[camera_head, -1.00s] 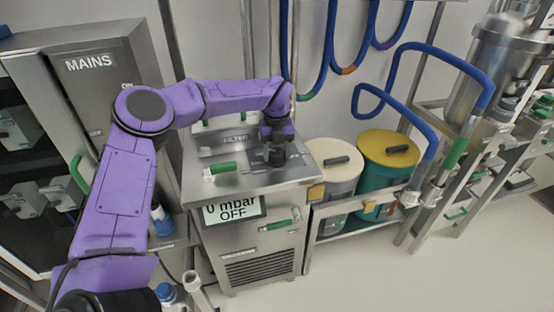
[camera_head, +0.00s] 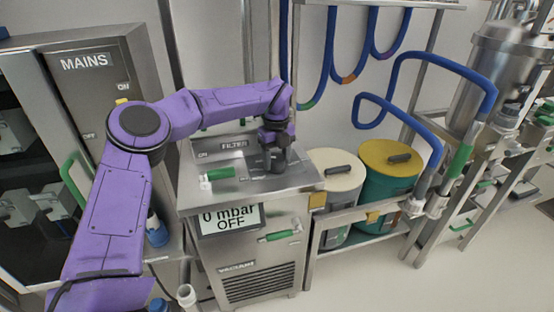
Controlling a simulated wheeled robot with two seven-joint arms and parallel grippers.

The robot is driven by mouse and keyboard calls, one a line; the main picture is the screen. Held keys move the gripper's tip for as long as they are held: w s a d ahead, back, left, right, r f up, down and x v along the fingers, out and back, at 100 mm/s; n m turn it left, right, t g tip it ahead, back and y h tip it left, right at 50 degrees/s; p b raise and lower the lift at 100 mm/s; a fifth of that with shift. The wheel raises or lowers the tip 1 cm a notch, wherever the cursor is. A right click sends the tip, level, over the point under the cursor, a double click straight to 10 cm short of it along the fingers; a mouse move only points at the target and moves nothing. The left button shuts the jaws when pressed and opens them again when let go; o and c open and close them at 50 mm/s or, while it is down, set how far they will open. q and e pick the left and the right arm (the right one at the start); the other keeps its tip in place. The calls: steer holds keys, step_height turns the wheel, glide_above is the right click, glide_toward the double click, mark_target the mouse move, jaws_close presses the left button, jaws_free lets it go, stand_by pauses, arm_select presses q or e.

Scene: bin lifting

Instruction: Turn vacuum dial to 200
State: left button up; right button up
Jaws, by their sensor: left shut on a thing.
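The vacuum unit is a steel cabinet (camera_head: 191,204) with a sloped top panel. Its front display (camera_head: 231,220) reads "0 mbar OFF". My left gripper (camera_head: 275,158) points down at the right side of the top panel. It is shut on a dark round knob there, which looks like the vacuum dial. The fingers cover most of it, so its scale and setting cannot be read. A green-handled switch (camera_head: 221,174) lies on the panel to the left, near the "FILTER" and "ON" labels. My right gripper is not in view.
A green-handled lever (camera_head: 280,236) is on the cabinet's front. A cream-lidded drum (camera_head: 337,171) and a yellow-lidded green drum (camera_head: 388,180) stand to the right. Blue hoses (camera_head: 440,60) hang behind. The MAINS cabinet (camera_head: 88,72) is at the left. The floor at right is clear.

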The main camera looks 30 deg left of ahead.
mark_target(276, 157)
arm_select(q)
steer(key=shift+r, duration=0.1)
steer(key=o, duration=1)
steer(key=shift+o, duration=0.2)
step_height(276, 157, up, 10)
steer(key=shift+r, duration=0.2)
